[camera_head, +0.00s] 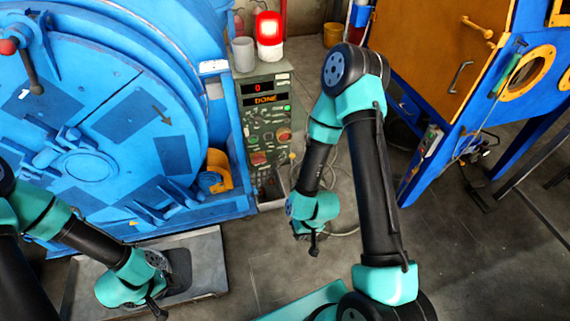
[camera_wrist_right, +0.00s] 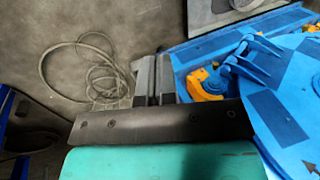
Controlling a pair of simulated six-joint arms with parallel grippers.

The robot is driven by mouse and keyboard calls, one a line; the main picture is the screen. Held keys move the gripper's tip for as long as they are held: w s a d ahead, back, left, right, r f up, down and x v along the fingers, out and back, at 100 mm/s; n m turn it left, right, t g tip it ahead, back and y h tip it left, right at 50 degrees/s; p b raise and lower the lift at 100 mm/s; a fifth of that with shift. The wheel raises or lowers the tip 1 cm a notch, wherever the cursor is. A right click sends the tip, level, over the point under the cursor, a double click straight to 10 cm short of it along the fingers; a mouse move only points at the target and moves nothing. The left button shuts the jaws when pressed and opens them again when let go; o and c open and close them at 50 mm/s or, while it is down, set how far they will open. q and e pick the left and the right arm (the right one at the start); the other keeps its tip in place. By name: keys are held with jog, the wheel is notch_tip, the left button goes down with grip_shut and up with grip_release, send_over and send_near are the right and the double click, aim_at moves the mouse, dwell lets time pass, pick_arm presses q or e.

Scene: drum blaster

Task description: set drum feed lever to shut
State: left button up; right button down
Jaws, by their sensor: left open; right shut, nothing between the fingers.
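A lever with a red ball knob (camera_head: 8,47) and a dark arm sits at the upper left of the blue drum machine (camera_head: 85,165). No label shows, so I cannot tell whether it is the drum feed lever. The control panel (camera_head: 266,125) beside the drum has red knobs and a display reading "DONE". My left gripper (camera_head: 157,309) is open and empty at the bottom left, low in front of the drum. My right gripper (camera_head: 314,245) is shut and empty over the floor, in front and right of the panel. Its fingers also show in the right wrist view (camera_wrist_right: 154,80).
A lit red beacon (camera_head: 269,35) and a grey cup (camera_head: 243,54) stand on the panel's top. An orange-doored blue cabinet (camera_head: 435,45) stands at the right. A hose (camera_wrist_right: 85,70) lies coiled on the floor. The floor at bottom centre is mostly clear.

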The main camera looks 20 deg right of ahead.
dwell(0.4)
jog(key=c, duration=1.7)
grip_release()
jog(key=shift+w, duration=0.1)
jog(key=o, duration=0.5)
jog(key=w+d+f+t, duration=0.1)
jog(key=w, duration=0.2)
jog(key=w+d+f+t, duration=0.1)
jog(key=w, duration=0.2)
jog(key=w+d+f+t, duration=0.1)
jog(key=w, duration=0.2)
jog(key=shift+f+y, duration=0.3)
jog(key=shift+f, duration=0.1)
jog(key=shift+o, duration=0.2)
jog(key=t+y, duration=0.3)
jog(key=t, duration=0.6)
send_near(287, 159)
jog(key=s+f, duration=0.3)
jog(key=s+d+n+y, duration=0.1)
jog(key=d+y, duration=0.3)
jog(key=d, duration=0.2)
jog(key=shift+s+d+f+t, duration=0.2)
jog(key=shift+s+d+t, duration=0.15)
jog(key=shift+t, duration=0.05)
jog(key=shift+w, duration=0.1)
jog(key=x, duration=1.7)
jog(key=shift+a+r, duration=0.2)
jog(key=shift+a, duration=0.05)
